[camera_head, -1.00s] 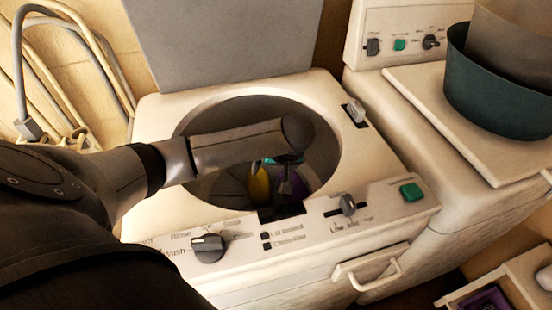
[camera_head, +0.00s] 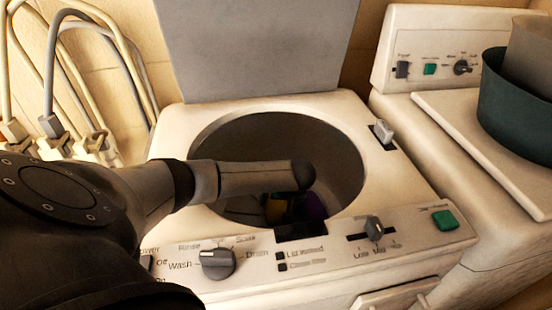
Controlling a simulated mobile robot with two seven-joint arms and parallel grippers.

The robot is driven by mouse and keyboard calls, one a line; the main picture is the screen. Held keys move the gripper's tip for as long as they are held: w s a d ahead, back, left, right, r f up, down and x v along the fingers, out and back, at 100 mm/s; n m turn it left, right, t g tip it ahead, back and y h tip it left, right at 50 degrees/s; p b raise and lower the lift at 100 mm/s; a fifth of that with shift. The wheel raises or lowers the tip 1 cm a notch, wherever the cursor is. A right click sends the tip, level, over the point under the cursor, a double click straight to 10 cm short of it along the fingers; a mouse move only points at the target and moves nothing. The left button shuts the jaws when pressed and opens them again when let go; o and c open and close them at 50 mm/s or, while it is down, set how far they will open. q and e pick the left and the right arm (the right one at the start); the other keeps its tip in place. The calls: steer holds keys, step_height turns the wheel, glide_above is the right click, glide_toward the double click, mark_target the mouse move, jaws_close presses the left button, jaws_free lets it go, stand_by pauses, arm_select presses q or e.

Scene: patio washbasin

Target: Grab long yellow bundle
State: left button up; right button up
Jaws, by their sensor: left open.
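My left gripper (camera_head: 292,207) points down into the tub, mostly hidden under the wrist and dark against the shadow. It is open, close to the right of the yellow item; I cannot tell whether they touch. My right gripper is not in view.
The raised grey lid (camera_head: 258,45) stands behind the tub. The front panel has a dial (camera_head: 217,263) and a slider (camera_head: 374,229). A second machine at right bears a dark green pot (camera_head: 515,105). Hoses (camera_head: 50,60) hang on the wall at left.

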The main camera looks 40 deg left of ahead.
arm_select(q)
steer(key=x, duration=0.2)
steer(key=shift+a+f+b, duration=0.1)
steer(key=shift+f+b, duration=0.2)
steer(key=shift+b, duration=0.05)
steer(key=c, duration=1.5)
